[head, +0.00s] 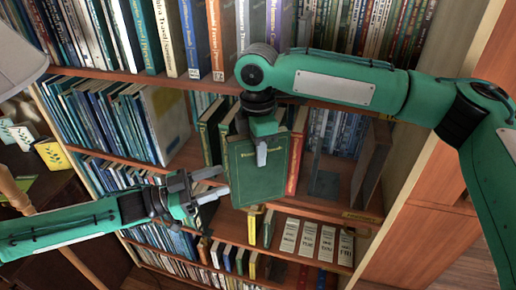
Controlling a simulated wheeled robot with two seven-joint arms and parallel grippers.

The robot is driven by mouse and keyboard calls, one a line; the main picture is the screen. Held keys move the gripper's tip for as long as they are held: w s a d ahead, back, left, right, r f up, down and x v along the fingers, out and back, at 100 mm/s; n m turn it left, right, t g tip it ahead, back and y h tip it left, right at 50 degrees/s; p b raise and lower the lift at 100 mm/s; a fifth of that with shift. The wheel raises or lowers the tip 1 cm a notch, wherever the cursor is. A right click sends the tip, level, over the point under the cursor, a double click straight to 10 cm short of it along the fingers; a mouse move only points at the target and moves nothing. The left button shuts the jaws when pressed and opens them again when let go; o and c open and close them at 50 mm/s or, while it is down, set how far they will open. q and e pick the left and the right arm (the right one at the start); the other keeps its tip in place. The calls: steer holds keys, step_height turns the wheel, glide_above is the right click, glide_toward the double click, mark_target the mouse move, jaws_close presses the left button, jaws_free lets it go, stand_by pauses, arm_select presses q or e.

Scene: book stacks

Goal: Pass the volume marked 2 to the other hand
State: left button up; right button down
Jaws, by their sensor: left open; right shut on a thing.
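A dark green book (258,180) hangs upright in front of the bookcase, its front cover toward me. Gold lettering runs along its top; a number 2 cannot be read from here. My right gripper (261,152) comes from above and is shut on the book's top edge, one finger lying over the cover. My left gripper (222,182) is open and empty, pointing right at the book's left edge. Its fingertips are beside that edge or just short of it; whether they touch cannot be told.
Behind stands a wooden bookcase (205,83) with several shelves full of books. A dark bookend (325,180) stands right of the held book, near a red-spined book (295,163). Labelled cards (308,241) are on the shelf below. A lampshade (18,60) is at far left.

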arm_select(q)
steer(key=v, duration=0.7)
steer(key=w+a+f+n+t+y, duration=0.1)
steer(key=w+f+n+t+y, duration=0.2)
steer(key=w+f, duration=0.5)
steer(key=w+a+f+n+t+y, duration=0.1)
steer(key=w+f+t+y, duration=0.3)
steer(key=f, duration=0.7)
steer(key=s+a+f+n+y, duration=0.2)
steer(key=a+f+y, duration=0.15)
steer(key=f, duration=0.85)
steer(key=s+a+f+n+y, duration=0.2)
steer(key=a+f+n+y, duration=0.15)
steer(key=f, duration=0.85)
steer(key=s+a+f+n+g+y, duration=0.1)
steer(key=s+a+f+g+y, duration=0.1)
steer(key=s+f, duration=0.85)
steer(key=s+a+f+n+g+y, duration=0.1)
steer(key=s+a+f+g+y, duration=0.15)
steer(key=s+f, duration=0.8)
steer(key=s+f+g, duration=0.3)
steer(key=s+f, duration=0.2)
steer(key=s, duration=1.1)
steer(key=s+d+f+n+g, duration=0.1)
steer(key=s+f+g, duration=0.2)
steer(key=s, duration=1.2)
steer(key=shift+s+f+y, duration=0.35)
steer(key=shift+f, duration=0.5)
